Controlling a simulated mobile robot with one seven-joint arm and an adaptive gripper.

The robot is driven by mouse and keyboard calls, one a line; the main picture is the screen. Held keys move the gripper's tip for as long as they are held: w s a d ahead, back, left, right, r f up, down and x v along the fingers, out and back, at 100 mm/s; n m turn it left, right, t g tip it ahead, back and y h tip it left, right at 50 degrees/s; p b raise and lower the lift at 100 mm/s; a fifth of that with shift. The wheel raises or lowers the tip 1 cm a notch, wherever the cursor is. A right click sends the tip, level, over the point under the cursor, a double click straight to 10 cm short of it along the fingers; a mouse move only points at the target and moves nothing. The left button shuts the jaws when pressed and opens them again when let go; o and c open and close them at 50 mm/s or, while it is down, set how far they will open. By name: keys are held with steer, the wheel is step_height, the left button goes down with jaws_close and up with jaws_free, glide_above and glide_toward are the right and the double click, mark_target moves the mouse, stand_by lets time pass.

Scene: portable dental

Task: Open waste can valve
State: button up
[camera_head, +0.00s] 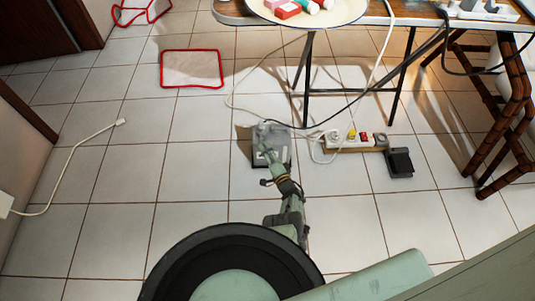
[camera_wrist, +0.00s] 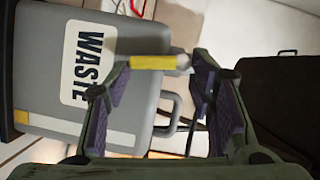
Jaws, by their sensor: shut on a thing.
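The grey waste can (camera_head: 246,158) stands on the tiled floor in the middle of the head view, partly hidden by my arm. In the wrist view the can (camera_wrist: 150,45) fills the left side, with a white label (camera_wrist: 82,62) reading WASTE. A yellow valve handle (camera_wrist: 150,62) with a grey metal end lies across between my fingertips. My gripper (camera_wrist: 163,64) is shut on this handle, one finger at each end. My gripper (camera_head: 268,150) also shows over the can in the head view, but the valve is too small to make out there.
A power strip (camera_head: 345,148) with plugs and a black pedal-like box (camera_head: 399,162) lie right of the can. Cables run across the floor. A table (camera_head: 370,14) stands behind, a brown-framed chair (camera_head: 505,130) at right. The left floor is mostly clear.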

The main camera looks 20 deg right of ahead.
steer(key=shift+s+d+f+m, duration=0.15)
steer(key=shift+s+f+m, duration=0.15)
steer(key=shift+f, duration=0.15)
steer(key=o, duration=0.9)
steer(key=shift+o, duration=0.3)
steer(key=shift+w, duration=0.1)
steer(key=shift+w+a+r, duration=0.1)
steer(key=shift+a+r, duration=0.05)
steer(key=shift+a, duration=0.05)
steer(key=shift+r, duration=0.1)
